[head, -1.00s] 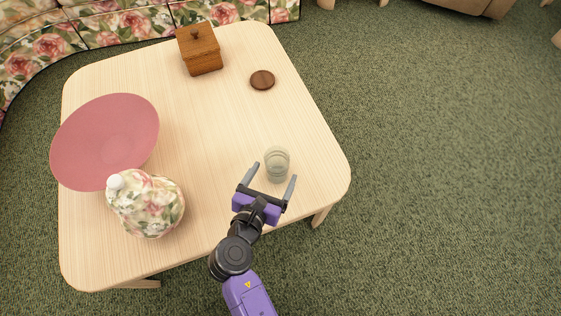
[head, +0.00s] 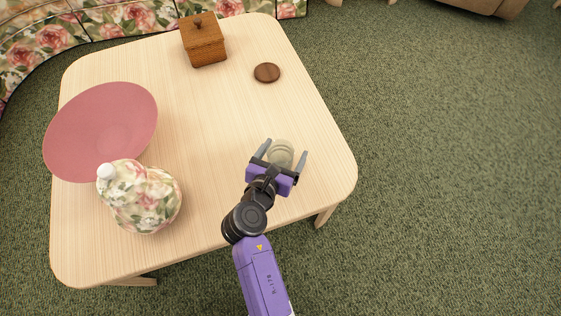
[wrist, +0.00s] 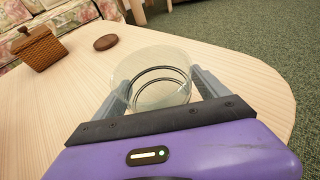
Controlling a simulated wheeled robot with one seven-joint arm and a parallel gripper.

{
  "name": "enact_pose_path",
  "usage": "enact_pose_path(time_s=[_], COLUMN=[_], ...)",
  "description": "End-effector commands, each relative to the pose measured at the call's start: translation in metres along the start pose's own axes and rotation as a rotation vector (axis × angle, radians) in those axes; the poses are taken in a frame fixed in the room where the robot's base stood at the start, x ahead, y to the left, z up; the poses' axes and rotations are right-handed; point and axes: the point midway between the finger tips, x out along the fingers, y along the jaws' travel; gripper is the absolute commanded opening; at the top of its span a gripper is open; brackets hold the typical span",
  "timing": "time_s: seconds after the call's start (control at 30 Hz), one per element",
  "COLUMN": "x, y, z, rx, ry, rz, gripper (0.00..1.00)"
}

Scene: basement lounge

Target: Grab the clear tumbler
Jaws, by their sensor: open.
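The clear tumbler (head: 281,152) stands on the pale wood table near its right front corner. My gripper (head: 285,151) is open, with one finger on each side of the tumbler. In the wrist view the tumbler (wrist: 158,80) sits between the two grey fingers (wrist: 159,90), in front of the dark palm bar. I cannot tell whether either finger touches the glass. The lower part of the tumbler is partly hidden by my gripper.
The table (head: 215,115) also holds a pink bowl (head: 100,130), a floral jug-like object (head: 142,198), a wooden box (head: 204,42) and a dark round coaster (head: 267,72). The table surface around the tumbler is clear. A floral sofa (head: 60,38) borders the far side.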

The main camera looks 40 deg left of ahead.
Motion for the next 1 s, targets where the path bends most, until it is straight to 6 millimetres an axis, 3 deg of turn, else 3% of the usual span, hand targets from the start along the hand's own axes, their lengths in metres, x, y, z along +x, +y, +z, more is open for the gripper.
enact_pose_path(time_s=[0.07, 0.4, 0.77, 1.0], x=[0.000, 0.000, -0.003, -0.015], y=[0.000, 0.000, 0.000, -0.001], z=[0.000, 0.000, 0.006, 0.038], rx=[0.000, 0.000, 0.001, 0.002], ry=[0.000, 0.001, -0.001, -0.002], rz=[0.000, -0.001, -0.001, -0.001], gripper=[0.74, 0.09, 0.09, 0.09])
